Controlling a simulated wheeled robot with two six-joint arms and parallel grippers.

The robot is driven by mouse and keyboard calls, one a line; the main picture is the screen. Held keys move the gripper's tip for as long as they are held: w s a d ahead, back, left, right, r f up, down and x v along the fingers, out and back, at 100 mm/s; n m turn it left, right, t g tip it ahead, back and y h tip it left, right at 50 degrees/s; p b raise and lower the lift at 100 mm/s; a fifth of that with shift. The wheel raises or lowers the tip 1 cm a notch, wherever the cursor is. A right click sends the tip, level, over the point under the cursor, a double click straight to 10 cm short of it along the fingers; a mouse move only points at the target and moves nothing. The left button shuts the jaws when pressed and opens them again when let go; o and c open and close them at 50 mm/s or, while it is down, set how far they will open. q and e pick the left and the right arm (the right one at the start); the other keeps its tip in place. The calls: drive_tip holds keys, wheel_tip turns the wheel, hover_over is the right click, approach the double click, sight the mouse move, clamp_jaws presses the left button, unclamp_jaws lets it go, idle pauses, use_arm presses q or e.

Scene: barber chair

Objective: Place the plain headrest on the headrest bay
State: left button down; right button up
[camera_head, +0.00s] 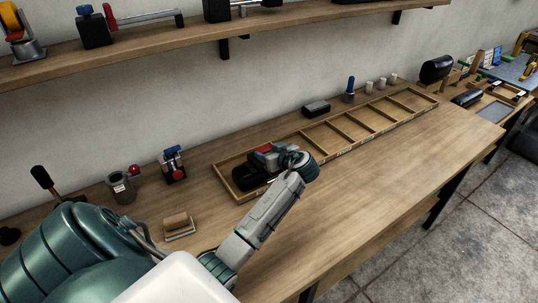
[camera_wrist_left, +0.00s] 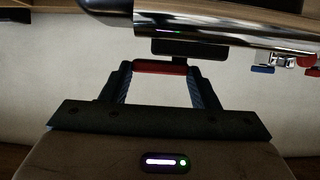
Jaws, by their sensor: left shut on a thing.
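My left gripper (camera_head: 264,155) reaches over the left-end compartment of a long wooden tray (camera_head: 219,176) on the bench. It is shut on a dark, glossy headrest (camera_head: 248,178), which sits low in or just above that compartment. I cannot tell whether the headrest touches the tray floor. In the left wrist view the headrest (camera_wrist_left: 215,22) is a shiny rounded bar across the top. A dark block below it meets the fingertips (camera_wrist_left: 160,68), where a red strip shows. My gripper and forearm hide part of the compartment. My right gripper is not in view.
The tray's other compartments (camera_head: 345,128) look empty. A black pad (camera_head: 316,108), a blue-topped bottle (camera_head: 349,90) and several small cups stand behind it. The front bench is clear.

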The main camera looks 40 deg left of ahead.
use_arm(q)
drive_tip(key=c, duration=0.5)
unclamp_jaws()
drive_tip(key=shift+d, duration=0.1)
drive_tip(key=shift+d+r, duration=0.15)
drive_tip(key=shift+d, duration=0.1)
drive_tip(key=p+v, duration=0.3)
drive_tip(key=v, duration=0.8)
drive_tip(key=shift+d, duration=0.15)
drive_tip(key=shift+s, duration=0.1)
